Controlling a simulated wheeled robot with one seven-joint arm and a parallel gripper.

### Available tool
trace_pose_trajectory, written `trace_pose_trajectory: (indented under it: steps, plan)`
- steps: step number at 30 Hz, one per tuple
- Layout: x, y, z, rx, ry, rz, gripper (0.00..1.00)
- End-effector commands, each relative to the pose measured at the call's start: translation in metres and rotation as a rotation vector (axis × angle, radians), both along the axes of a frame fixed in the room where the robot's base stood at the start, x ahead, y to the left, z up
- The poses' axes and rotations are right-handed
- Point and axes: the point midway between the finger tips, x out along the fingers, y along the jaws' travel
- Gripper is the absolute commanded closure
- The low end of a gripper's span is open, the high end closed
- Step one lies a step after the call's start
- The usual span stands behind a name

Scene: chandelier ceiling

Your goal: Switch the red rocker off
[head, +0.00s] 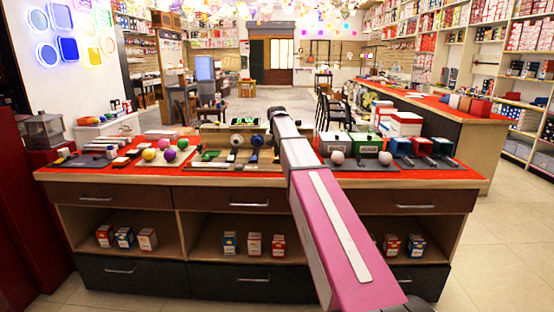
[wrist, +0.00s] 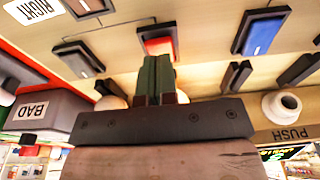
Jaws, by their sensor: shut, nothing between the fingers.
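The red rocker (wrist: 158,45) sits in a black frame on a pale wooden panel (wrist: 205,50) in the wrist view. My gripper (wrist: 155,62) is shut, its green fingers together and empty. The fingertips overlap the lower edge of the red rocker in the picture. I cannot tell whether they touch it. Part of the rocker is hidden behind them, and which way it is tilted is unclear. In the head view my arm covers the middle of the counter, and I cannot make out the red rocker or the fingertips there.
A blue rocker (wrist: 262,35) is to the right on the panel. Dark switches (wrist: 80,58) lie to the left. The red-topped counter (head: 330,183) carries several other devices.

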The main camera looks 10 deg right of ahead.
Motion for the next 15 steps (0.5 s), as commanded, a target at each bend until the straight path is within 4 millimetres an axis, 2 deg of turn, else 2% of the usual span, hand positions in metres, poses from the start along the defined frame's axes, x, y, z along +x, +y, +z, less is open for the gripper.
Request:
trace_pose_trajectory:
  steps: [15]
  plan:
    - [-0.0001, 0.0, -0.0069, 0.0, 0.0, 0.0, 1.0]
